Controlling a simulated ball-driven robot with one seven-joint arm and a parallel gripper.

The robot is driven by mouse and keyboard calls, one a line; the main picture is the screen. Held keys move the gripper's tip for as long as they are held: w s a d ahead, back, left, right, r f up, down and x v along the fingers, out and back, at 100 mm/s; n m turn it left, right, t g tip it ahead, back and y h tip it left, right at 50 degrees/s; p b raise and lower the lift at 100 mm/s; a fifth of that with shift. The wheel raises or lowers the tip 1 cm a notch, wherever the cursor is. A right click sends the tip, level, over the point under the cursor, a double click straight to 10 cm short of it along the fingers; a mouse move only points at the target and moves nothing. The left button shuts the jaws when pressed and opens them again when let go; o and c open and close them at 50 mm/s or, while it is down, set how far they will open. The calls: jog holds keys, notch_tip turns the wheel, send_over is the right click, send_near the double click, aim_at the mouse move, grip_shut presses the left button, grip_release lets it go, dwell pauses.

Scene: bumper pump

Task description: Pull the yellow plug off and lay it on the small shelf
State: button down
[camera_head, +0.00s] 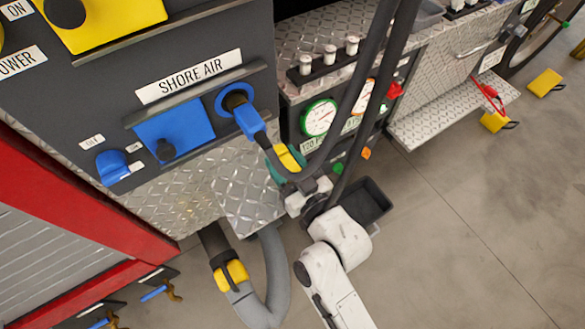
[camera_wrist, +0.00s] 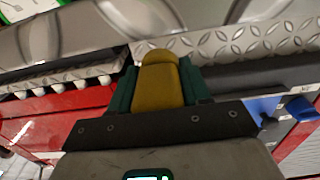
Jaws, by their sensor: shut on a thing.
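My gripper (camera_head: 285,165) has teal fingers, shut on the yellow plug (camera_head: 290,158). In the wrist view, the yellow plug (camera_wrist: 160,83) sits between both fingers. In the head view it is right of the diamond-plate small shelf (camera_head: 250,195), beside a black cable; how the cable joins it is unclear. The small shelf shows no object on it. A blue plug (camera_head: 248,120) is in the round blue socket (camera_head: 228,96) under the SHORE AIR label.
Two black cables (camera_head: 385,60) hang past my gripper. Pressure gauges (camera_head: 320,118) are behind it. A dark open bin (camera_head: 365,200) is below right, and a grey hose with a yellow band (camera_head: 231,274) hangs below the shelf. Open floor lies to the right.

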jog(key=shift+w+a+f+b, duration=0.2)
jog(key=shift+w+f+b, duration=0.1)
jog(key=shift+f+b, duration=0.3)
jog(key=shift+w+a+f+b, duration=0.15)
jog(key=shift+w+f+b, duration=0.1)
jog(key=shift+f+b, duration=1.05)
jog(key=shift+c, duration=2.2)
grip_release()
jog(key=shift+s+f, duration=0.1)
jog(key=b+v, duration=0.1)
jog(key=v, duration=0.9)
jog(key=shift+s+d, duration=0.25)
jog(key=shift+d, duration=0.05)
